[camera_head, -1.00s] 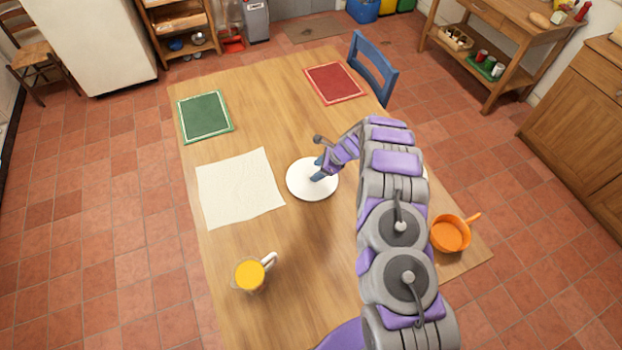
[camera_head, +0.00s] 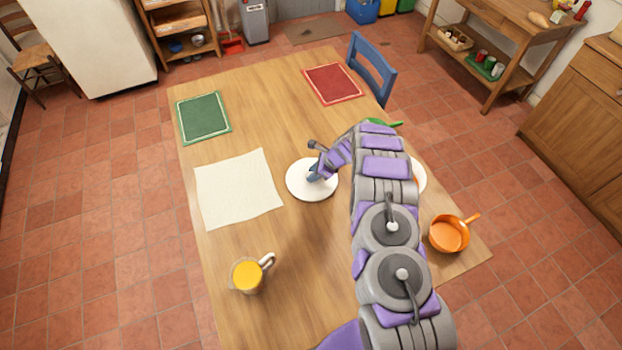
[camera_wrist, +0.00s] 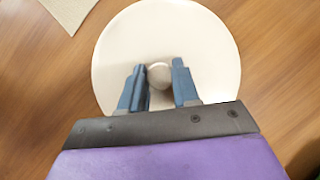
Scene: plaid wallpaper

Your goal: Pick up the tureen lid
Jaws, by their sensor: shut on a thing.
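The tureen lid (camera_head: 300,190) is a round white disc with a small knob, near the middle of the wooden table in the head view. In the wrist view the lid (camera_wrist: 165,35) fills the upper middle, and its round knob (camera_wrist: 159,74) sits between the two blue fingers. My gripper (camera_wrist: 159,78) is over the lid with its fingers on either side of the knob, shut on it. In the head view my gripper (camera_head: 315,174) comes in from the right and hides part of the lid. I cannot tell whether the lid is clear of the table.
A cream cloth (camera_head: 238,190) lies left of the lid. A glass mug of orange drink (camera_head: 247,276) stands at the front left. An orange pan (camera_head: 448,234) sits at the right edge. Green (camera_head: 203,118) and red (camera_head: 333,83) mats lie at the back. My arm partly hides a white plate (camera_head: 419,176).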

